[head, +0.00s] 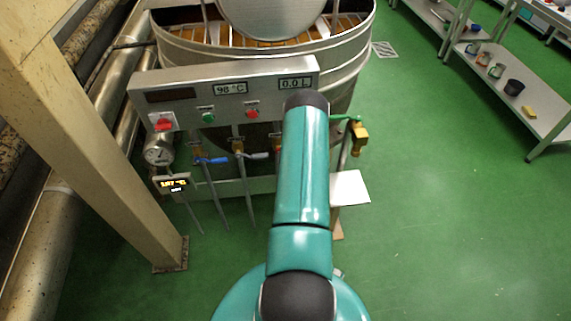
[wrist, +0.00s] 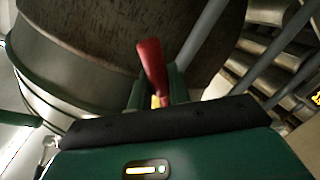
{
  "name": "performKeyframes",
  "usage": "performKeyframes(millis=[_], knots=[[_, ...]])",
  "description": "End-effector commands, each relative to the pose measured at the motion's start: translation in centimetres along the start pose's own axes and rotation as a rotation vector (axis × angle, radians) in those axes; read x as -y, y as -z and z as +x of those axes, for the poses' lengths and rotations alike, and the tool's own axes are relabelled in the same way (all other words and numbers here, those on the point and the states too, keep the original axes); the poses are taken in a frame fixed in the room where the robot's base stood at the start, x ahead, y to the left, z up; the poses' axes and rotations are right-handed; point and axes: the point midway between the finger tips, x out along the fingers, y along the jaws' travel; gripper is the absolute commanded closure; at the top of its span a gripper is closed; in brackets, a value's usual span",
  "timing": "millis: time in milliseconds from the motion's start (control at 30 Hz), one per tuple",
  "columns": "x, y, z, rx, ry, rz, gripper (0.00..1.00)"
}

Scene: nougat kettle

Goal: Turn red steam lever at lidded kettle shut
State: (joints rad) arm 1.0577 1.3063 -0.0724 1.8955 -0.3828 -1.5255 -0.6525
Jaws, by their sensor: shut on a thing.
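The red steam lever (wrist: 151,62) stands between the two green fingers of my gripper (wrist: 158,86) in the wrist view. The fingers are shut on it, and its red end sticks out beyond them. A yellow piece shows at its lower end. In the head view my arm hides my gripper and most of the lever's place. The kettle (head: 345,78) is a large steel vessel with a round lid (head: 270,14). Its dark side (wrist: 90,45) fills the upper left of the wrist view.
A control panel (head: 222,90) reads 98 °C and 0.0 L. Blue-handled (head: 210,160) and white-handled (head: 257,155) valves sit below it. A brass tap (head: 359,139) is at right. A beige post (head: 85,130) stands left; green floor (head: 450,220) is free at right.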

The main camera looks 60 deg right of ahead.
Motion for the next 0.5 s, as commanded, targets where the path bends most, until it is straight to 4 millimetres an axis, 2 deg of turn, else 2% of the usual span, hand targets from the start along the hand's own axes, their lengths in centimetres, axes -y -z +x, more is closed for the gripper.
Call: performKeyframes(millis=[500], knots=[[-2.8,0.9,-0.8,0.092,0.001,-0.482,1.0]])
